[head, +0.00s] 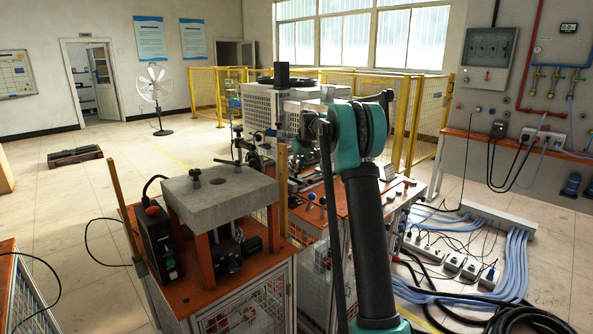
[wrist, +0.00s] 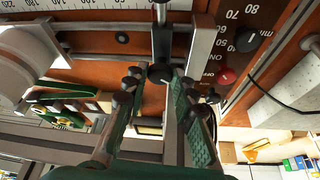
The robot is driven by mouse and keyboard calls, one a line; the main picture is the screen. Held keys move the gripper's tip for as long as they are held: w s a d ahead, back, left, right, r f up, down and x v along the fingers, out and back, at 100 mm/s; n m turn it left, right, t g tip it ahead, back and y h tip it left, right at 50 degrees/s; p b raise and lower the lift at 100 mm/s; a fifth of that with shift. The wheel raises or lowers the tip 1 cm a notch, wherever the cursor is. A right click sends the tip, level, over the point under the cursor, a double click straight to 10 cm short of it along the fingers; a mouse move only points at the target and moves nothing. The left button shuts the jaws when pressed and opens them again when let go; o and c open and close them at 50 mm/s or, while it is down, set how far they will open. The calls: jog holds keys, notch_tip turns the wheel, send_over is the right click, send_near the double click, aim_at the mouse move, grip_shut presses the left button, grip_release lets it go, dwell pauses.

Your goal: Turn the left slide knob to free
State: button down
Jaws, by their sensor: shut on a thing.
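In the wrist view my gripper (wrist: 157,80) reaches in from below, its green-padded fingers on either side of a small black round knob (wrist: 160,73) at the end of a dark vertical rod. The fingers are closed in on this knob, which I take to be the slide knob. Its contact with the pads is partly hidden, and no "free" marking can be read. In the head view my arm reaches over the orange-topped machine bench (head: 340,205), and the knob and fingertips cannot be made out there.
In the wrist view a metal rail (wrist: 95,26) with a ruler scale runs beside the knob. A panel with a red knob (wrist: 227,77) and a black dial (wrist: 246,39) lies to the right. In the head view a grey block on an orange stand (head: 220,197) stands left of my arm.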

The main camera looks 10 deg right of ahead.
jog(key=n+g+y, duration=0.1)
jog(key=n, duration=0.2)
jog(key=n+g, duration=0.1)
jog(key=n, duration=0.3)
jog(key=shift+w+d+y, duration=0.2)
jog(key=shift+y, duration=0.2)
dwell(0.3)
jog(key=c, duration=1.5)
grip_release()
jog(key=v, duration=1.2)
jog(key=shift+s, duration=0.15)
